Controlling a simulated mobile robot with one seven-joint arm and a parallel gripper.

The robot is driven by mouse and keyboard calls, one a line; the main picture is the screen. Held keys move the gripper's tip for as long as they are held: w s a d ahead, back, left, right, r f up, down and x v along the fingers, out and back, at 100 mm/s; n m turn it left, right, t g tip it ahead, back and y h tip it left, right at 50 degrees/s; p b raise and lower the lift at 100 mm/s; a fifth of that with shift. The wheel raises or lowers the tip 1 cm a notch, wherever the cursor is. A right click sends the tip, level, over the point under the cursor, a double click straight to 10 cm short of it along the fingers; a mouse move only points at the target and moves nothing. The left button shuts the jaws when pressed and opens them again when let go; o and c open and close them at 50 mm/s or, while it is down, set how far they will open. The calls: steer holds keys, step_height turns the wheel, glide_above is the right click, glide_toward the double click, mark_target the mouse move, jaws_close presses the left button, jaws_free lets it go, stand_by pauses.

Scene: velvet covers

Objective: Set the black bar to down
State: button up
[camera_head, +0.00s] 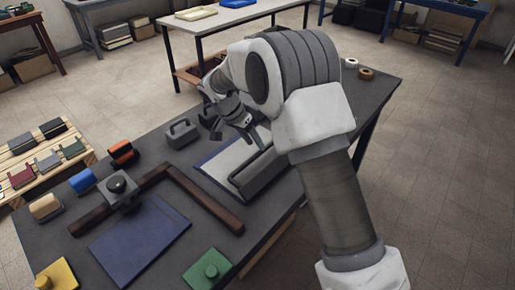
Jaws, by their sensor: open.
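A pale board (222,166) with a blue edge lies on the dark table. A dark grey-black bar (258,174) runs along its right side, low and close to the board; I cannot tell its exact angle or whether it touches the board. My gripper (236,134) is open and empty above the far part of the board, beyond the bar's visible length. My arm comes in from the right and hides the bar's far end and the board's right side.
A grey handled block (181,132) stands near the gripper. A green knobbed block (209,270) is in front. Tape rolls (366,73) sit at the far right.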

steer(key=shift+x, duration=1.7)
jaws_close()
